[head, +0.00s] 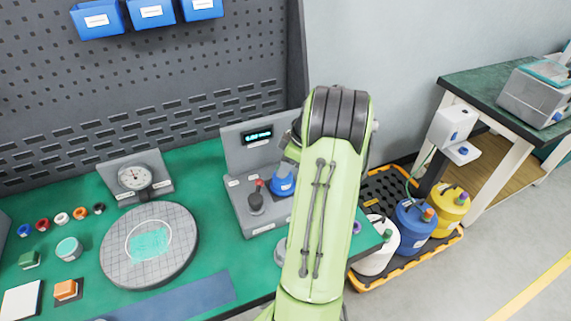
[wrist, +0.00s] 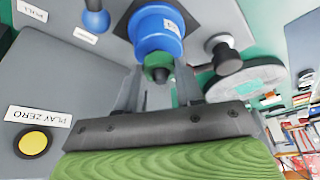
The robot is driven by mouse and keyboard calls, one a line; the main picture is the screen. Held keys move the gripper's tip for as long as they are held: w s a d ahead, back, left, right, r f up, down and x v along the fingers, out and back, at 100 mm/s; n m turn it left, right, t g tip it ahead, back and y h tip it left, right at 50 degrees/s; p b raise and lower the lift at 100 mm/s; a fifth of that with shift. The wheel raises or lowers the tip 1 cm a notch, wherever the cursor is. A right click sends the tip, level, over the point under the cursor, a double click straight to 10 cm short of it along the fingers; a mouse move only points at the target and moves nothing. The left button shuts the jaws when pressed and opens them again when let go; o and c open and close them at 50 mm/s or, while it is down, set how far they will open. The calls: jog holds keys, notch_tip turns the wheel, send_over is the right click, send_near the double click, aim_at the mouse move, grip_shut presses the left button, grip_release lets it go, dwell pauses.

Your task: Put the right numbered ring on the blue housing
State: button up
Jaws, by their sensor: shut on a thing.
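The blue housing (head: 283,185) stands on a grey test fixture with a lit display, and my arm covers its right side. In the wrist view the blue housing (wrist: 157,32) with a white label is just ahead of my gripper (wrist: 158,82). A small dark green ring-like piece (wrist: 157,68) is between my fingertips, at the near end of the housing. My gripper is shut on it. I cannot read any number on it or tell whether it touches the housing. Small coloured rings (head: 62,218) lie in a row at the left of the bench.
A round grey plate (head: 130,270) and a dial gauge (head: 133,177) are left of the fixture. A black-knobbed lever (head: 256,201) is beside the housing. Blue bins (head: 150,12) hang above. Jugs (head: 414,228) stand in a tray at right. Green bench is free between plate and fixture.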

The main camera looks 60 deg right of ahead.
jog(key=shift+f+b, duration=0.45)
jog(key=shift+f, duration=0.1)
jog(key=o, duration=1.1)
notch_tip(320, 180, up, 9)
jog(key=p, duration=0.7)
jog(key=shift+r+p, duration=0.2)
jog(key=shift+p, duration=0.2)
jog(key=shift+s+a, duration=0.1)
jog(key=shift+s, duration=0.05)
jog(key=shift+f, duration=0.15)
